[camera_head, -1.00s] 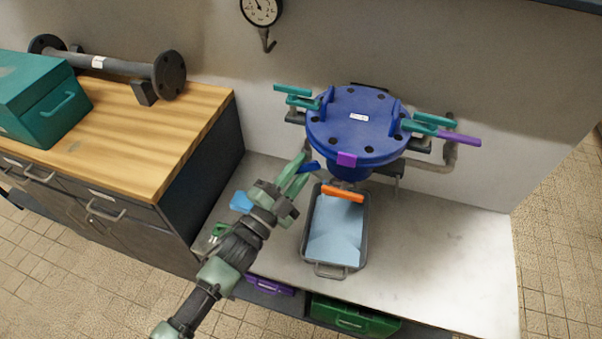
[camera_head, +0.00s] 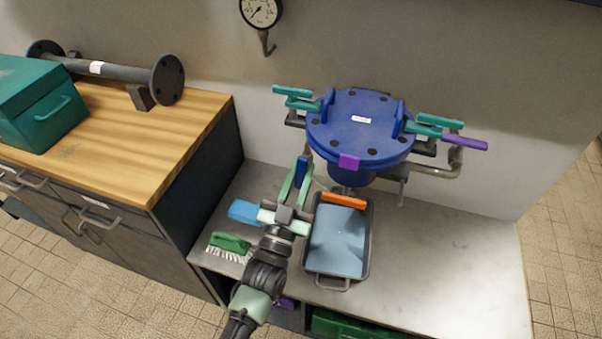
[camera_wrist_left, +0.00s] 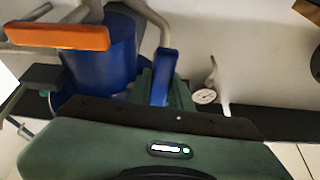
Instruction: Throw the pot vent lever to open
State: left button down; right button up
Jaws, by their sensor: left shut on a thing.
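The blue pot (camera_head: 362,125) with a bolted lid stands on the light bench. A blue lever handle (camera_head: 302,171) sits at the pot's front left, and my left gripper (camera_head: 299,180) is shut on it. In the left wrist view the blue handle (camera_wrist_left: 165,77) rises from between the green fingers, which are partly hidden by the gripper body. An orange lever (camera_head: 343,200) sits below the pot's front, and a purple handle (camera_head: 466,143) on the pipe at right. I cannot tell from labels which is the vent lever. My right gripper is not in view.
A grey tray (camera_head: 312,262) lies under the orange lever. A blue sponge (camera_head: 243,211) and green brush (camera_head: 230,243) lie left of my arm. Teal clamps (camera_head: 298,92) flank the lid. A wooden-topped cabinet (camera_head: 190,125) stands left. The bench's right side is clear.

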pick_arm(q)
jog(key=shift+f+n+y, duration=0.1)
jog(key=shift+n+y, duration=0.4)
jog(key=shift+n, duration=0.5)
jog(key=c, duration=1.3)
grip_release()
jog(key=b+v, duration=0.1)
jog(key=v, duration=0.7)
jog(key=shift+w+d+f, duration=0.1)
